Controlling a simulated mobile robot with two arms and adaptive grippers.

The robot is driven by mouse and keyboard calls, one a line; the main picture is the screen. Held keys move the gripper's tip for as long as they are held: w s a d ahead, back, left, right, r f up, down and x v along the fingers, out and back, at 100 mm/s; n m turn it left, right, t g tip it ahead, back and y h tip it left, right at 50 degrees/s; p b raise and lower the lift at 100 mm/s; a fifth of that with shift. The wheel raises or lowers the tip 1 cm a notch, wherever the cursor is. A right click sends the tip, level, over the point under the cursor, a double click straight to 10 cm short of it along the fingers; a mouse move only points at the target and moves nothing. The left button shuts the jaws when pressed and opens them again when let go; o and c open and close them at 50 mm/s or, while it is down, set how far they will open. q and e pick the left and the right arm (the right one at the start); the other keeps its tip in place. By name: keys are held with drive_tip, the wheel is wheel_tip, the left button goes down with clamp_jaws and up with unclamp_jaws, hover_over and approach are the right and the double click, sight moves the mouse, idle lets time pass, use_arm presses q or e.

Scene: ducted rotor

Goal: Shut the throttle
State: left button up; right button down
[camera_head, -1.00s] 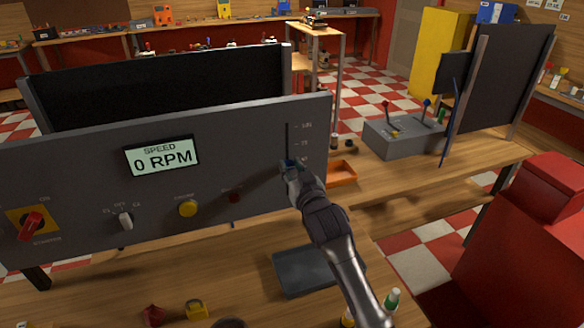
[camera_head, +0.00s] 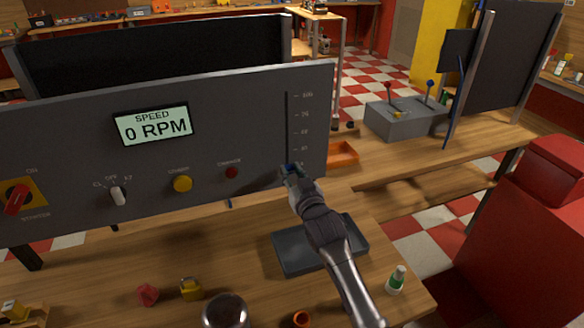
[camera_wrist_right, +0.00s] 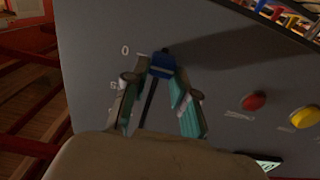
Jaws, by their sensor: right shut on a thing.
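The throttle is a blue knob (camera_head: 289,169) on a vertical slot at the right of the grey control panel (camera_head: 70,165). The slot's scale runs from 100 at the top to 0 at the bottom. In the right wrist view the blue knob (camera_wrist_right: 162,65) sits at the slot's end, beside the 0 mark. My right gripper (camera_head: 291,172) is shut on this knob, its fingers on either side of it in the wrist view (camera_wrist_right: 160,80). The speed display (camera_head: 153,123) reads 0 RPM.
A red knob (camera_head: 17,199), a selector (camera_head: 118,196), a yellow button (camera_head: 182,183) and a red button (camera_head: 232,172) line the panel. A grey tray (camera_head: 283,255), padlock (camera_head: 190,288) and bottle (camera_head: 397,279) are on the bench. A red cabinet (camera_head: 530,240) stands at right.

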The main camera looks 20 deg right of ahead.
drive_tip(key=shift+f, duration=0.35)
drive_tip(key=c, duration=0.9)
unclamp_jaws()
drive_tip(key=shift+r, duration=0.1)
drive_tip(key=s, duration=1.2)
drive_tip(key=shift+d, duration=0.2)
